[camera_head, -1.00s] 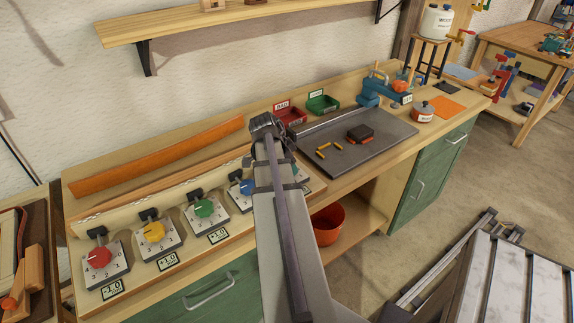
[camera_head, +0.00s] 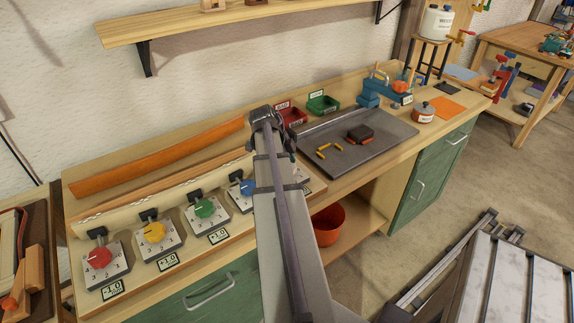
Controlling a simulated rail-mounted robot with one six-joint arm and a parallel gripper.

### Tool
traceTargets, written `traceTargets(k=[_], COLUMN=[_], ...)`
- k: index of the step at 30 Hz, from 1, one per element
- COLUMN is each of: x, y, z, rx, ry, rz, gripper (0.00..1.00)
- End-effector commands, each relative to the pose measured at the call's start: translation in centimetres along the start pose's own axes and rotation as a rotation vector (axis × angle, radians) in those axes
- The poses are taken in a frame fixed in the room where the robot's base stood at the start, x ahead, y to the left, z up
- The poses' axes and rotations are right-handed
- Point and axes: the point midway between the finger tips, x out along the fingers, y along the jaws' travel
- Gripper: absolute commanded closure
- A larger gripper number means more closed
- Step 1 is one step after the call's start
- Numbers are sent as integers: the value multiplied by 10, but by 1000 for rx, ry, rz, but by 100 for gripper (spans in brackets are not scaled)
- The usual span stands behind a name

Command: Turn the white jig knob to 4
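The jig (camera_head: 190,185) lies along the front of the bench with a row of coloured knobs on dial plates: red (camera_head: 99,257), yellow (camera_head: 155,232), green (camera_head: 205,207) and blue (camera_head: 247,187). I see no white knob; my arm covers the right end of the row, where only part of another dial plate (camera_head: 303,176) shows. My gripper (camera_head: 265,115) is above the bench behind that end of the row, near the red bin. Its fingers are too small and turned away to tell whether they are open or shut.
An orange lath (camera_head: 160,158) lies behind the jig. To the right are a dark grey tray (camera_head: 375,150) with small pieces, a red bin (camera_head: 292,117), a green bin (camera_head: 322,105) and a blue tool (camera_head: 385,90). A wooden shelf (camera_head: 230,22) hangs above. An orange bucket (camera_head: 328,225) stands below.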

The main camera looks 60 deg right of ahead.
Motion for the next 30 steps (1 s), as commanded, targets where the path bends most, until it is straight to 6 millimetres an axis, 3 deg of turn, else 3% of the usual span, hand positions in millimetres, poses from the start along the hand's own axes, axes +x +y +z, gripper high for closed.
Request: traceTargets(k=[12, 13, 19, 26, 30], x=[0, 0, 0, 0, -10], y=[0, 0, 0, 0, 0], z=[0, 0, 0, 0, -2], rx=[7, 7, 6, 6, 5], ry=[-1, -1, -1, -1, -1], rz=[3, 3, 3, 2, 2], gripper=[70, 43, 24, 21, 21])
